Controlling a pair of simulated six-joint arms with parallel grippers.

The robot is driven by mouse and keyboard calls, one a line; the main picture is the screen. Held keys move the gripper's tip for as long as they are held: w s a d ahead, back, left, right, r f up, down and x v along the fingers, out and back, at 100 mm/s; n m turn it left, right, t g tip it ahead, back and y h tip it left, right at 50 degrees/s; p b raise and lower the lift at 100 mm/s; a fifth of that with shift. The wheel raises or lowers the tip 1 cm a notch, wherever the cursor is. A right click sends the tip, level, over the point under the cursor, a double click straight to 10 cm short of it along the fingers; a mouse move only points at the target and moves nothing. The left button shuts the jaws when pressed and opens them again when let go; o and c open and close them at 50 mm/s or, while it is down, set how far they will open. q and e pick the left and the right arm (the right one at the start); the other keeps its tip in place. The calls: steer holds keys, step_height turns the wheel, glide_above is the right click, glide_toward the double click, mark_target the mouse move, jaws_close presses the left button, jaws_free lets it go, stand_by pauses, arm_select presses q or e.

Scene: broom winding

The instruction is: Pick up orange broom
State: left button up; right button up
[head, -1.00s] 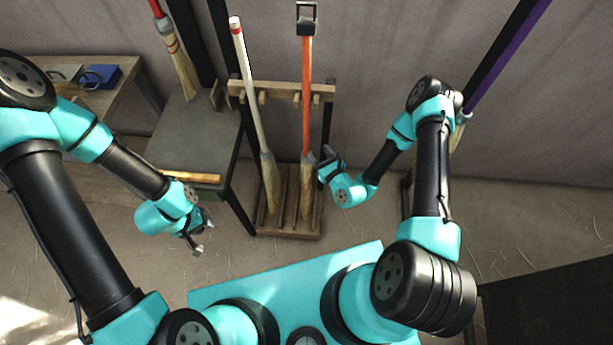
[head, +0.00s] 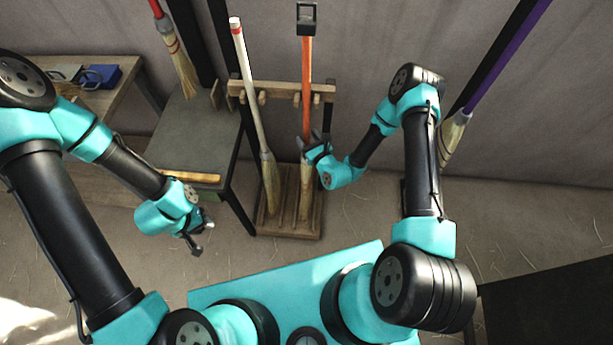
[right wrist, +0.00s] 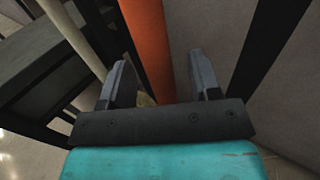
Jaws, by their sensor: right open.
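The orange broom (head: 307,75) stands upright in a wooden rack, its bristle end down and a dark cap at its top. My right gripper (head: 311,146) is open at the lower part of its handle, just above the bristles. In the right wrist view the orange handle (right wrist: 147,45) rises ahead, between the two open fingers (right wrist: 168,84) and nearer the left one. I cannot tell whether they touch it. My left gripper (head: 203,237) hangs at the lower left, away from the broom, and looks open and empty.
A white-handled broom (head: 243,70) leans in the same rack (head: 265,230), just left. A dark table (head: 190,135) stands left of the rack. A purple-handled broom (head: 510,50) leans on the wall at right.

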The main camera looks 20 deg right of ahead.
steer(key=shift+x, duration=1.45)
steer(key=shift+c, duration=0.2)
jaws_close()
stand_by(0.4)
